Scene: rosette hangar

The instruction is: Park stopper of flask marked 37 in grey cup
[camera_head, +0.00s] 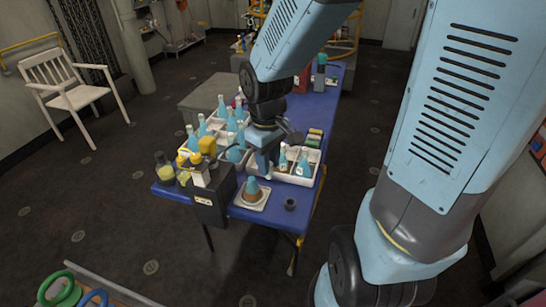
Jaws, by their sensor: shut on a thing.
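My gripper (264,168) is above the near part of the blue table, at the left end of a white tray (294,180). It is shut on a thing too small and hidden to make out. Blue flasks with pale labels (303,169) stand in the white tray to its right. A flask with a blue top and brown lower part (252,194) stands on a small pale plate (263,205) just below and left of my gripper. A small dark grey cup (290,204) stands upright near the table's front right edge. The number 37 is not readable on any flask.
A white crate (219,123) of tall blue bottles stands behind left. A dark box with a label (210,205), yellow-topped items (207,145) and a yellowish flask (164,168) crowd the left corner. Blue table surface (272,222) is bare around the cup.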

